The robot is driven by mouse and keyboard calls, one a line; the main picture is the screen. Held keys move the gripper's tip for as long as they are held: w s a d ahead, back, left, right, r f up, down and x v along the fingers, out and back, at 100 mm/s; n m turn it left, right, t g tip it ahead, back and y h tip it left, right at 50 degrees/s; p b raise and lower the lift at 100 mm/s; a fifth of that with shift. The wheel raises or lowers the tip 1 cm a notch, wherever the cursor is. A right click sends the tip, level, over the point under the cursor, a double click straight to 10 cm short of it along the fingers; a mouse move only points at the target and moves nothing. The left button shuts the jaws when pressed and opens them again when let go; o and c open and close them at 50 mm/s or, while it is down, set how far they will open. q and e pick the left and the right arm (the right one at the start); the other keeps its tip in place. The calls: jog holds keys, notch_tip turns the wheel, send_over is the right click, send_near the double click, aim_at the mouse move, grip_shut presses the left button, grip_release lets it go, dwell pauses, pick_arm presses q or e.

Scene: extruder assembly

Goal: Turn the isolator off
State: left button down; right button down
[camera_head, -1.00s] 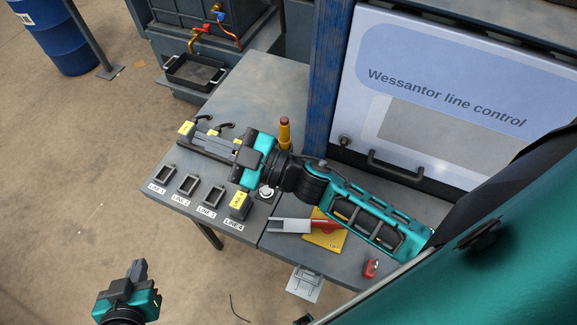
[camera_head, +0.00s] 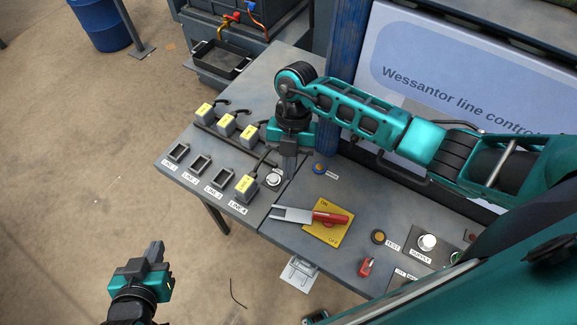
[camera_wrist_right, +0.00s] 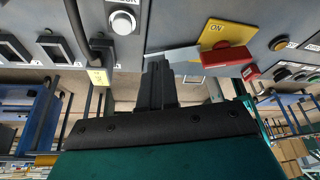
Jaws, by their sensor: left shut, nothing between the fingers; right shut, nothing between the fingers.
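The isolator is a yellow plate (camera_head: 322,234) marked ON and OFF with a red handle (camera_head: 331,217) on the tabletop. A flat grey bar (camera_head: 291,214) extends left from the handle. The handle lies roughly sideways, beside the ON mark; its exact setting is hard to tell. In the right wrist view the plate (camera_wrist_right: 238,36) and red handle (camera_wrist_right: 229,60) are right of the fingers. My right gripper (camera_head: 290,176) is shut, points down and is apart from the isolator, up and left of it. My left gripper (camera_head: 155,250) is shut and empty, off the table's front edge.
Several yellow-labelled plugs stand on the left, one at LINE 4 (camera_head: 246,187). A round white button (camera_head: 273,179) is near my right gripper. A red padlock (camera_head: 366,267), TEST button (camera_head: 378,237) and SUPPLY button (camera_head: 428,242) lie right of the isolator. A control panel (camera_head: 450,70) stands behind.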

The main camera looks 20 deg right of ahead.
aim_at(285, 204)
jog(key=b+x, duration=0.2)
jog(key=x, duration=0.4)
jog(key=shift+f, duration=0.15)
jog(key=shift+s+a+f+b, duration=0.2)
jog(key=shift+f+b, duration=0.2)
